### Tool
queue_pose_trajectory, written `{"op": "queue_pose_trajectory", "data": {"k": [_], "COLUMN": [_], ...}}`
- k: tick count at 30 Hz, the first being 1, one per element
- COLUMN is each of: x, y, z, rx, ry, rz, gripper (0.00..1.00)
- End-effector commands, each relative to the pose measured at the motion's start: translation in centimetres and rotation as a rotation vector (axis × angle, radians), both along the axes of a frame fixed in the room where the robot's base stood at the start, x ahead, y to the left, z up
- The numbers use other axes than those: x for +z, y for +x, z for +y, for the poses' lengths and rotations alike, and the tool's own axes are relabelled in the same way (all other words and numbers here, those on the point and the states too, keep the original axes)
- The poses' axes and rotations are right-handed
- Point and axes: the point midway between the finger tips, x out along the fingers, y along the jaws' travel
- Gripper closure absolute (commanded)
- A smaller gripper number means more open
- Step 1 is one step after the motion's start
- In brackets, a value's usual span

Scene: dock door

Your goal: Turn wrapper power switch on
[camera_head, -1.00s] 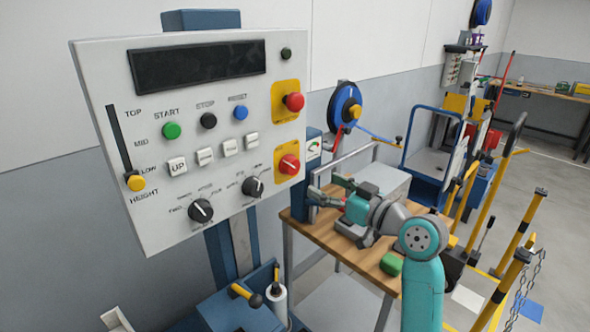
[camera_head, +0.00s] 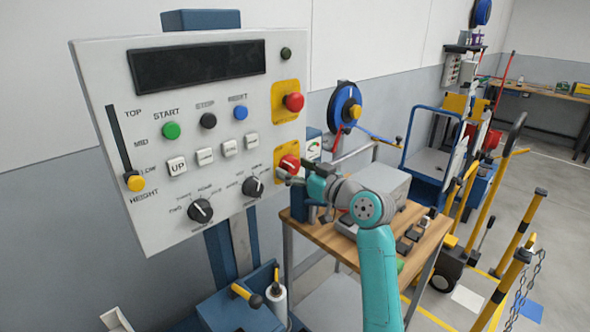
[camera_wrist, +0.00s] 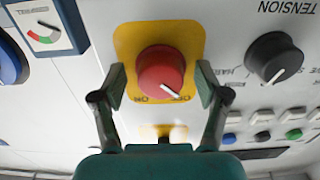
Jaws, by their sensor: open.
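The wrapper power switch (camera_head: 289,164) is a red rotary knob on a yellow plate at the lower right of the white control panel (camera_head: 150,225). In the wrist view the red knob (camera_wrist: 161,72) has a white pointer mark aimed toward the "OFF" label; "ON" is printed on the other side of the plate. My gripper (camera_wrist: 160,88) is open, with one finger on each side of the knob. I cannot tell whether the fingertips touch it. In the head view my gripper (camera_head: 292,178) is at the panel's lower right edge and partly covers the knob's lower side.
A red button (camera_head: 294,102) on another yellow plate sits above the switch. A black tension knob (camera_wrist: 274,57) is close beside it. A wooden bench (camera_head: 430,240) stands below my arm, with a grey box (camera_head: 378,185). A gauge (camera_wrist: 45,30) is near the switch.

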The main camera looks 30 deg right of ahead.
Motion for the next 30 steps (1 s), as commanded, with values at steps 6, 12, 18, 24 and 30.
{"op": "queue_pose_trajectory", "data": {"k": [6, 12, 18, 24, 30], "x": [0.01, 0.01, 0.02, 0.03, 0.04], "y": [0.0, -0.02, -0.01, 0.0, -0.01], "z": [0.01, 0.02, 0.02, 0.04, 0.06], "rx": [0.0, 0.0, 0.0, 0.0, 0.0], "ry": [0.0, 0.0, 0.002, 0.04, 0.145], "rz": [0.0, 0.0, 0.0, 0.012, 0.046], "gripper": [0.28, 0.78, 0.86, 0.86, 0.86]}}
